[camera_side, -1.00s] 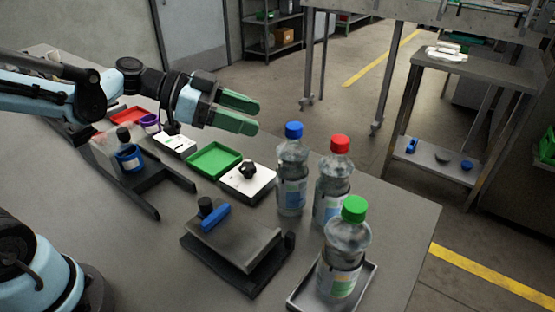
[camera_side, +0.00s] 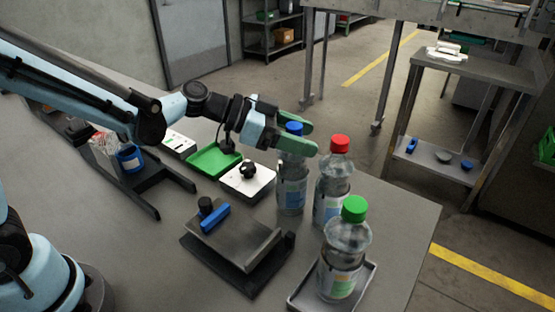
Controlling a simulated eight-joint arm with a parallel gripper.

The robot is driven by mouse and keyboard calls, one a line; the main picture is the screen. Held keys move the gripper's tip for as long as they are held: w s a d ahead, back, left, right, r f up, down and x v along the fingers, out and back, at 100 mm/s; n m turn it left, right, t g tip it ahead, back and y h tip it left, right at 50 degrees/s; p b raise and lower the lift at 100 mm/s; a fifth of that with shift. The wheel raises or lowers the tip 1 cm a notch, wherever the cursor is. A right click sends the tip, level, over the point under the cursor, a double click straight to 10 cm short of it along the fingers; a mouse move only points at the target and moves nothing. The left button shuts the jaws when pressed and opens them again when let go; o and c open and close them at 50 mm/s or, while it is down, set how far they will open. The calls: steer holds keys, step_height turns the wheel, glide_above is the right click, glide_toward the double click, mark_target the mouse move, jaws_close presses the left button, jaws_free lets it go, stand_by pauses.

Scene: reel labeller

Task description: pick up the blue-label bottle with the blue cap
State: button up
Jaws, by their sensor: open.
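The blue-cap bottle (camera_side: 292,188) stands upright on the table, with a blue label and a blue cap (camera_side: 294,129). My gripper (camera_side: 303,138), with green fingers, is open at the height of the bottle's top. The fingers point right; one shows behind the cap and the other crosses in front of the bottle just below it. The near finger hides the bottle's neck and shoulder. I cannot tell whether either finger touches the bottle.
A red-cap bottle (camera_side: 332,192) stands close on the right. A green-cap bottle (camera_side: 342,262) stands in a metal tray (camera_side: 364,288) in front. A dark fixture with a blue handle (camera_side: 236,240), a white box with a black knob (camera_side: 247,182) and a green tray (camera_side: 205,165) lie left.

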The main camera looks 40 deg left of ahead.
steer(key=shift+w+d+f, duration=0.2)
steer(key=shift+d, duration=0.1)
jaws_close()
steer(key=shift+r, duration=0.1)
stand_by(1.2)
